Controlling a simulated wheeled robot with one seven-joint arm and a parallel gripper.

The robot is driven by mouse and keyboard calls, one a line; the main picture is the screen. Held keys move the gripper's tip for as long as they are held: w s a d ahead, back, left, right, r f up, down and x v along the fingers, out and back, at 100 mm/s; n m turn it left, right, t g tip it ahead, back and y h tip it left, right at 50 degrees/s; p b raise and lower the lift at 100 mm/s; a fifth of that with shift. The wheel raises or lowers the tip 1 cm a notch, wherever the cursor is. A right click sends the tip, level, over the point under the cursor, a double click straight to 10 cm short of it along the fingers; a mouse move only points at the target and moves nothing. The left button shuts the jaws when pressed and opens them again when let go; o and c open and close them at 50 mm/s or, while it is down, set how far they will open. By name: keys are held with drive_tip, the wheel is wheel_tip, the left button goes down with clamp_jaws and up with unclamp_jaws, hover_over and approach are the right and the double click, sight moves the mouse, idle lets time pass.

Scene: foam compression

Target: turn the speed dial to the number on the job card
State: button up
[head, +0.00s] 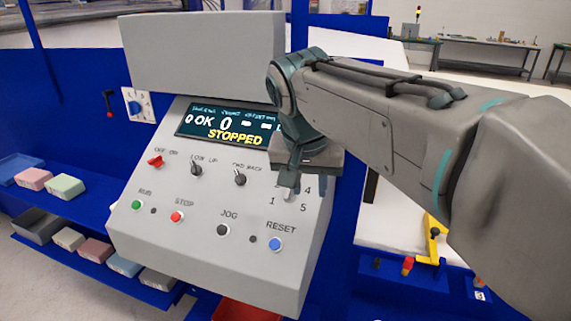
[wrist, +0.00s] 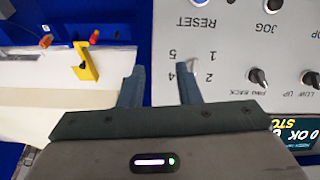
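The speed dial is ringed by the numbers 1, 2, 4 and 5 on the grey sloped control panel (head: 190,255). In the head view my gripper (head: 292,184) covers most of it. In the wrist view, which is upside down, a small pale part of the speed dial (wrist: 194,64) shows at the tip of the right finger. My gripper (wrist: 160,70) is open, its fingers apart with the panel's edge between them. I cannot tell whether the finger touches the dial, or where the dial points. No job card can be made out.
The display (head: 228,124) reads STOPPED. The panel also carries a red switch (head: 155,161), two black knobs and RUN, STOP, JOG and RESET (head: 275,244) buttons. Foam blocks (head: 66,186) lie on blue shelves at left. A yellow clamp (head: 433,240) stands at right.

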drive_tip(key=m+p, duration=0.1)
approach(288, 191)
drive_tip(key=shift+t, duration=0.4)
drive_tip(key=x, duration=0.8)
drive_tip(key=shift+f+p, duration=0.3)
drive_tip(key=shift+p, duration=0.1)
drive_tip(key=c, duration=0.7)
drive_tip(key=shift+o, duration=0.2)
